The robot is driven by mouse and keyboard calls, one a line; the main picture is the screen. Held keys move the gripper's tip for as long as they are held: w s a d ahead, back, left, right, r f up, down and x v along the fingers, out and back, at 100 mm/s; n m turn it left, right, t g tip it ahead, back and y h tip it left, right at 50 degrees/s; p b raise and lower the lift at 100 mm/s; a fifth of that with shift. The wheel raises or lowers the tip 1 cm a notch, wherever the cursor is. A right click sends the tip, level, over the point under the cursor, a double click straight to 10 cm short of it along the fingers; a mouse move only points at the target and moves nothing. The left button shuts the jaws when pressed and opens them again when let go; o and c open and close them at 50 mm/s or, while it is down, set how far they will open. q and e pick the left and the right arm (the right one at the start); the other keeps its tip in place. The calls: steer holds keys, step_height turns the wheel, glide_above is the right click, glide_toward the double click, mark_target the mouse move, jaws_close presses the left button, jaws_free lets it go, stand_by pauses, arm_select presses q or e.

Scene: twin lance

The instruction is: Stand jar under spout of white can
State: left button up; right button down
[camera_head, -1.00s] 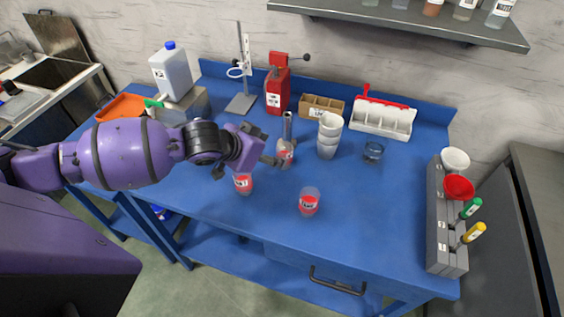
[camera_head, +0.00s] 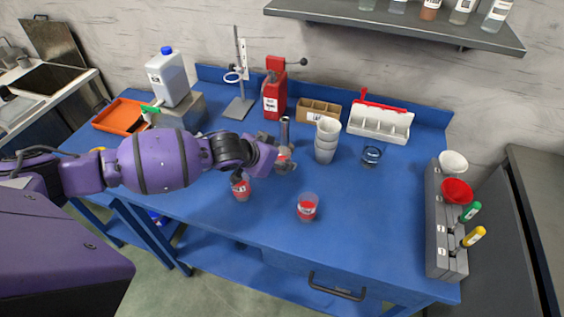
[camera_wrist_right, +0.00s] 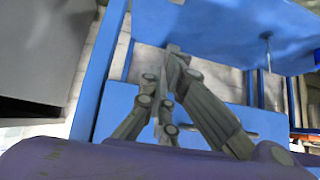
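The white can (camera_head: 169,78) with a blue cap stands on a grey block at the back left. Its green-handled spout (camera_head: 150,110) points toward the table's front left. A clear jar (camera_head: 371,156) stands at the right of the table; I cannot tell if it is the task's jar. Two cups with red contents, one (camera_head: 240,187) and another (camera_head: 307,207), stand nearer the front. My left gripper (camera_head: 280,157) is at a metal-necked bottle (camera_head: 284,133), its fingers about the lower part; their grip is unclear. My right gripper (camera_wrist_right: 172,52) shows only in the wrist view, fingertips together and empty.
An orange tray (camera_head: 119,116) lies left of the can. A ring stand (camera_head: 240,105), a red press (camera_head: 275,95), stacked white cups (camera_head: 326,140) and a white rack (camera_head: 380,122) line the back. A grey holder (camera_head: 436,220) is at the right edge. The front middle is largely clear.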

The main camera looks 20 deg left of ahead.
arm_select(q)
steer(key=c, duration=0.8)
